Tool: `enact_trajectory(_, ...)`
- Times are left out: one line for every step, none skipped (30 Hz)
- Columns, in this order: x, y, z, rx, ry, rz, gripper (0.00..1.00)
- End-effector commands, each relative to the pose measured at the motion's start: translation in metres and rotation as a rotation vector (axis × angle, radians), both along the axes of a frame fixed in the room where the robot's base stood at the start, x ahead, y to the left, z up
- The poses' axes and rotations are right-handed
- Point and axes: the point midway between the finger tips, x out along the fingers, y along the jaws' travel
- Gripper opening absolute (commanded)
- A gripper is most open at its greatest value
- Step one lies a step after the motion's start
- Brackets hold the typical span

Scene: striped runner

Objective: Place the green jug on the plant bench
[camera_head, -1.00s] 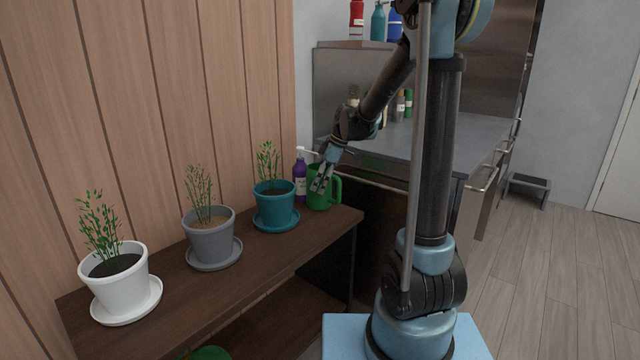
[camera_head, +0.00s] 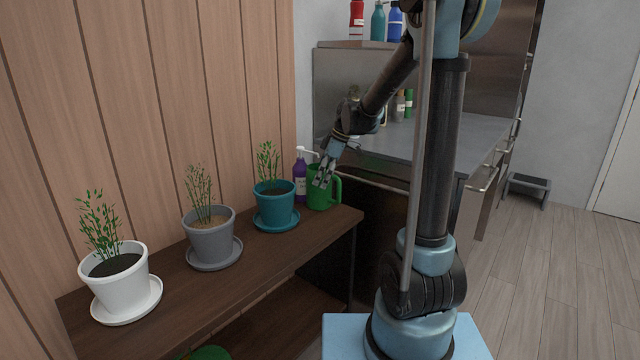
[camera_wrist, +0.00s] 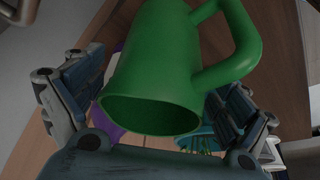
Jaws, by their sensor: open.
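The green jug (camera_head: 321,195) stands upright on the right end of the plant bench (camera_head: 243,262), beside a purple pump bottle. My gripper (camera_head: 323,180) is at the jug's top and partly covers it in the head view. In the wrist view, the jug (camera_wrist: 160,60) fills the middle, with its handle at upper right and its dark open mouth toward the camera. The fingers of my gripper (camera_wrist: 155,105) are spread on both sides of the jug. My gripper is open, and I cannot tell whether a finger touches the jug.
The purple bottle (camera_head: 300,178) stands close left of the jug. Potted plants in teal (camera_head: 274,208), grey (camera_head: 210,240) and white (camera_head: 118,285) pots stand along the bench on saucers. A grey counter (camera_head: 440,140) lies behind my arm. The bench's front edge is clear.

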Motion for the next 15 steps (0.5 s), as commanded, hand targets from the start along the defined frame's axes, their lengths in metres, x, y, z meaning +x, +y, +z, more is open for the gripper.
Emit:
enact_trajectory(-0.001,-0.004,0.008,0.000,0.000,-0.001,0.95)
enact_trajectory(-0.001,-0.006,0.013,0.000,0.000,-0.001,0.95)
enact_trajectory(-0.001,-0.009,0.019,0.000,0.001,-0.002,0.95)
enact_trajectory(-0.001,-0.011,0.024,0.000,0.001,-0.002,0.95)
enact_trajectory(-0.001,-0.013,0.029,0.000,0.001,-0.003,0.95)
enact_trajectory(-0.002,-0.016,0.036,0.000,0.001,-0.003,0.95)
enact_trajectory(-0.002,-0.018,0.041,0.000,0.001,-0.002,0.95)
enact_trajectory(-0.002,-0.020,0.046,0.000,0.001,-0.002,0.95)
enact_trajectory(-0.002,-0.022,0.053,0.000,0.001,-0.002,0.95)
enact_trajectory(-0.002,-0.024,0.057,0.000,0.001,-0.002,0.95)
enact_trajectory(-0.002,-0.026,0.062,0.000,0.000,-0.002,0.95)
enact_trajectory(-0.002,-0.029,0.067,0.000,0.000,-0.002,0.95)
enact_trajectory(-0.002,-0.030,0.071,0.000,0.000,-0.002,0.95)
enact_trajectory(-0.002,-0.032,0.075,0.000,0.000,-0.002,0.95)
enact_trajectory(-0.002,-0.033,0.079,0.000,0.000,-0.002,0.95)
